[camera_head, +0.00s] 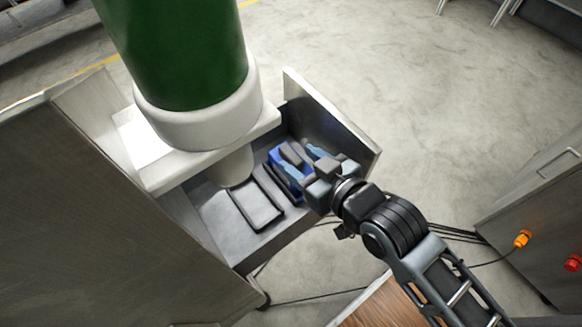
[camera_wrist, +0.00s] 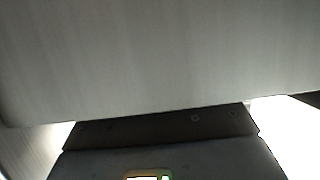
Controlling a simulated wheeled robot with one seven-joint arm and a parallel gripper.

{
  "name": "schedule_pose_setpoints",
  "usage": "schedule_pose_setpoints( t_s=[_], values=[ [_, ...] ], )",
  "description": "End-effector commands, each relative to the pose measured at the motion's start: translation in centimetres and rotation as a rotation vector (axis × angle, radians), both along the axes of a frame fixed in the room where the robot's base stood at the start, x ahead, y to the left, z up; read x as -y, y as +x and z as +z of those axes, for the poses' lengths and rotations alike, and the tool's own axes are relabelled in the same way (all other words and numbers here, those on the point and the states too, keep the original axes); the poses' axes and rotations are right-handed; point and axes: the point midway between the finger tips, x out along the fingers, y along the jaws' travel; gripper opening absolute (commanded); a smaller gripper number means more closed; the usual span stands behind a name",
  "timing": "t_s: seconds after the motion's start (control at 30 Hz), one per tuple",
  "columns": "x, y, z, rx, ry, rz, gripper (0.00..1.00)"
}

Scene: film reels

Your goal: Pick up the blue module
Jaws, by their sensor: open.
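The blue module (camera_head: 275,156) is a bright blue block in the right part of an open metal drawer (camera_head: 331,113). My gripper (camera_head: 303,158) is over that part of the drawer, with its jaws apart. One finger overlaps the module in the head view, and the other is to its right. A dark grey piece shows between the fingers; I cannot tell whether it belongs to the module. The gripper partly hides the module, and contact cannot be told. The wrist view shows neither the module nor the fingertips clearly.
A dark rectangular frame (camera_head: 257,203) lies in the drawer left of the module. A large green cylinder with a white collar (camera_head: 202,112) stands over the drawer's left side. A metal cabinet (camera_head: 95,205) fills the left. Another cabinet (camera_head: 545,215) is at right. Open floor lies behind.

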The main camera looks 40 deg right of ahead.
Motion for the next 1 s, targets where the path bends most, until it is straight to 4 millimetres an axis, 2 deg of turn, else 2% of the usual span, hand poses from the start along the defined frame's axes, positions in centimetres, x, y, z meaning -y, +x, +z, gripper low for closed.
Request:
schedule_pose_setpoints(
  t_s=[0.23, 0.57, 1.0],
  values=[
    [0.1, 3.2, -1.3, 0.001, 0.000, 0.000, 0.53],
    [0.1, 3.8, -1.6, 0.000, 0.000, 0.000, 0.53],
    [0.1, 3.7, -1.6, 0.000, 0.000, 0.000, 0.12]
  ],
)
